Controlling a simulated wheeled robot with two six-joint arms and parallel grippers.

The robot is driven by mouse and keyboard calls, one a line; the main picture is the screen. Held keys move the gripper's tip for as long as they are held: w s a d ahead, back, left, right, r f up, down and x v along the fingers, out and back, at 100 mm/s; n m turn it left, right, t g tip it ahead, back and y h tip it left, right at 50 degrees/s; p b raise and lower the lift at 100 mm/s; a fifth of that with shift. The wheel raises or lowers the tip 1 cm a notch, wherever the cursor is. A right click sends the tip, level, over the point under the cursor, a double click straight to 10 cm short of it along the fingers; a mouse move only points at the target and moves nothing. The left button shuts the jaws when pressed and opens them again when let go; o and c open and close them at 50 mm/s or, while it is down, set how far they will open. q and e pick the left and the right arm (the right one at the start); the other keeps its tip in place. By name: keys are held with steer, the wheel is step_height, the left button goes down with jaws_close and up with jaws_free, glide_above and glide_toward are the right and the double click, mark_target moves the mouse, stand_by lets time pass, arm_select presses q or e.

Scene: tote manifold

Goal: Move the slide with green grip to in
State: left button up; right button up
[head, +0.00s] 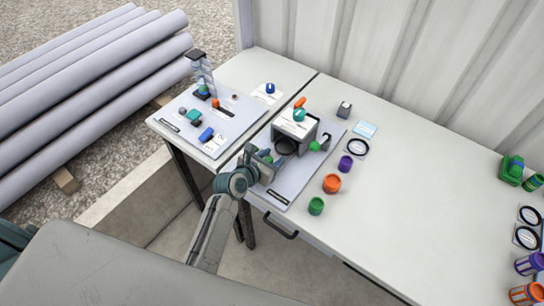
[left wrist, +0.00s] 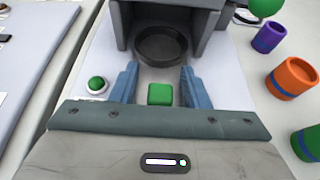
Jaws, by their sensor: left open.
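The green grip (left wrist: 160,94) of the slide is a small green block in the left wrist view. It sits in front of a dark round dish (left wrist: 162,45) under a grey housing (head: 297,130). My left gripper (left wrist: 159,76) is open, with one blue finger on each side of the green grip. I cannot tell whether the fingers touch it. In the head view my left gripper (head: 262,164) is at the near left side of the housing and hides the grip. The dish shows there as a dark opening (head: 286,147). My right gripper is not in view.
A green ball knob (left wrist: 96,84) on a white base stands left of the fingers. Another green ball (head: 315,147) is right of the housing. Orange (head: 332,183), purple (head: 345,163) and green (head: 316,206) cups stand to the right. The table's middle right is clear.

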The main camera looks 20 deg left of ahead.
mark_target(279, 152)
arm_select(q)
jaws_close()
steer(key=shift+w+d+r, duration=0.1)
steer(key=shift+w, duration=0.1)
steer(key=w+p, duration=0.1)
steer(key=w+d, duration=0.1)
steer(key=w, duration=0.1)
steer(key=shift+w+p, duration=0.1)
steer(key=shift+p, duration=0.25)
steer(key=shift+c, duration=0.6)
jaws_free()
steer(key=shift+o, duration=0.6)
steer(key=shift+w+d, duration=0.1)
